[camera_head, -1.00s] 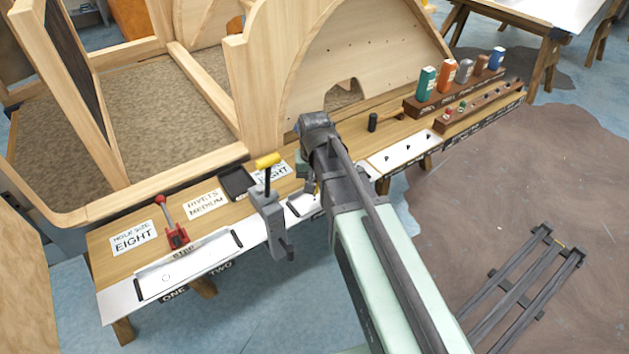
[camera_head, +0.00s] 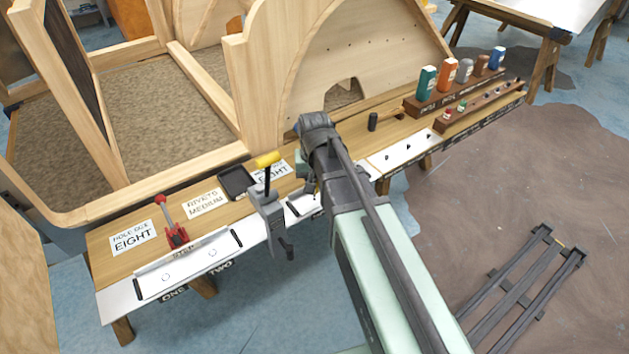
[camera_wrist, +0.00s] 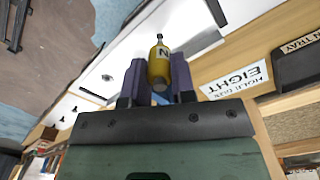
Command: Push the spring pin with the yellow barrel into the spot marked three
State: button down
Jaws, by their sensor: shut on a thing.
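In the wrist view, my gripper (camera_wrist: 158,78) has its two dark purple fingers closed on the spring pin with the yellow barrel (camera_wrist: 159,66). The barrel bears a black letter N, and its thin dark tip points away from the gripper. Behind the pin is the white strip (camera_wrist: 125,58) along the bench edge, with a small dark hole left of the fingers. In the head view, my arm hides most of the gripper and the held pin.
A grey clamp (camera_head: 268,205) with a yellow handle stands on the bench edge, just left of my gripper. The wooden frame (camera_head: 245,85) rises behind.

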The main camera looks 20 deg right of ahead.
aim_at(314, 181)
jog(key=shift+f+b, duration=1.55)
jog(key=shift+f, duration=0.1)
jog(key=c, duration=0.9)
grip_release()
jog(key=shift+o, duration=0.2)
jog(key=shift+r, duration=0.15)
notch_tip(314, 181, up, 11)
jog(key=p, duration=1.1)
jog(key=shift+f, duration=0.2)
jog(key=s+r+n+p, duration=0.2)
jog(key=s+r+p, duration=0.1)
jog(key=s, duration=0.8)
jog(key=shift+r, duration=0.2)
